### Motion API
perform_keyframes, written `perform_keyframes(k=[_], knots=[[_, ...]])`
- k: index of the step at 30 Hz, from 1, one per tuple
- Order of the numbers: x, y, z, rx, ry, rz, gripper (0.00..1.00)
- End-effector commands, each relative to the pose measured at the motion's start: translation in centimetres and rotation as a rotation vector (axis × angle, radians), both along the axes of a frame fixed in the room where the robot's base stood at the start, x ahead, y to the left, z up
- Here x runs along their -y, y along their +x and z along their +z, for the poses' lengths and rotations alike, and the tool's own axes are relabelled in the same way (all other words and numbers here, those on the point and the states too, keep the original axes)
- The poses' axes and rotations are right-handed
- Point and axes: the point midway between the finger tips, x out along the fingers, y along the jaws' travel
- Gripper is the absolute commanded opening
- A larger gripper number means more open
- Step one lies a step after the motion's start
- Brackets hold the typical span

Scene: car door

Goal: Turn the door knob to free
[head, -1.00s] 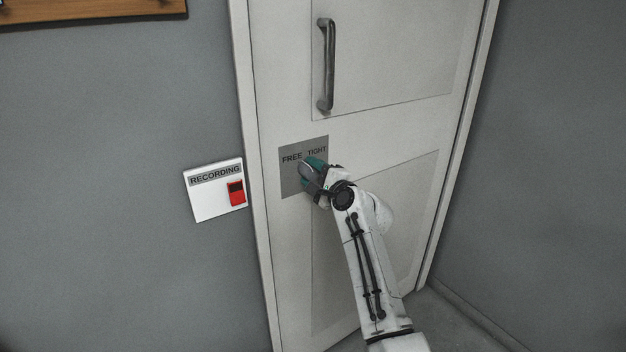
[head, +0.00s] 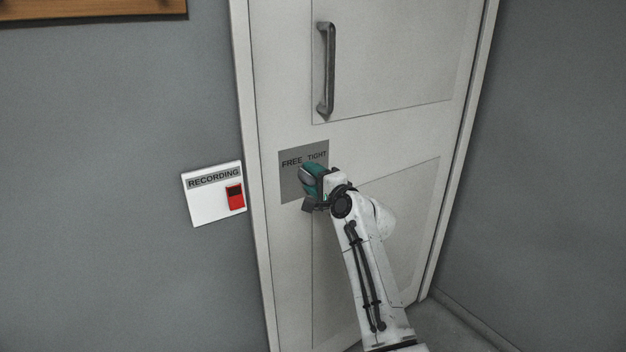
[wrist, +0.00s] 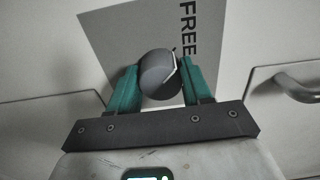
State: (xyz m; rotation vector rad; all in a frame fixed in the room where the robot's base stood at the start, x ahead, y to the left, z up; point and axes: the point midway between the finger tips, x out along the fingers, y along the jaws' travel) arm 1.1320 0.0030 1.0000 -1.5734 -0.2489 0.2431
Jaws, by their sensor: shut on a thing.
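A round grey door knob (wrist: 158,76) sits on a grey plate (head: 290,184) on the white door. The plate carries the words FREE on the left and TIGHT on the right in the head view. My gripper (wrist: 160,72) has its two green fingers on either side of the knob, shut on it. A pale line shows on the knob's right side in the wrist view, near the word FREE (wrist: 188,30). In the head view my gripper (head: 312,182) covers the knob, and the knob's outline there is hard to make out.
A long metal handle (head: 327,66) stands on the door above the plate; it also shows at the right of the wrist view. A white RECORDING panel (head: 208,207) with a red switch (head: 235,196) is on the grey wall left of the door.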

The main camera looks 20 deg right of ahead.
Motion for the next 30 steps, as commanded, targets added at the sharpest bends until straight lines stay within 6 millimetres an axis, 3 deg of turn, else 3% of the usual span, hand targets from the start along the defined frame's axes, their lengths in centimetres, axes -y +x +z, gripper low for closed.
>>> perform_keyframes(k=[3, 4, 11, 22, 30], knots=[[-0.4, 0.0, -0.2, -0.004, 0.000, 0.007, 0.19], [-0.4, 0.0, -0.2, -0.004, 0.000, 0.007, 0.50], [-0.2, 0.0, -0.1, -0.004, 0.001, 0.004, 0.72], [0.0, -0.5, -0.1, -0.003, 0.001, 0.002, 0.74], [1.1, -3.9, -0.2, -0.003, 0.001, 0.002, 0.74]])
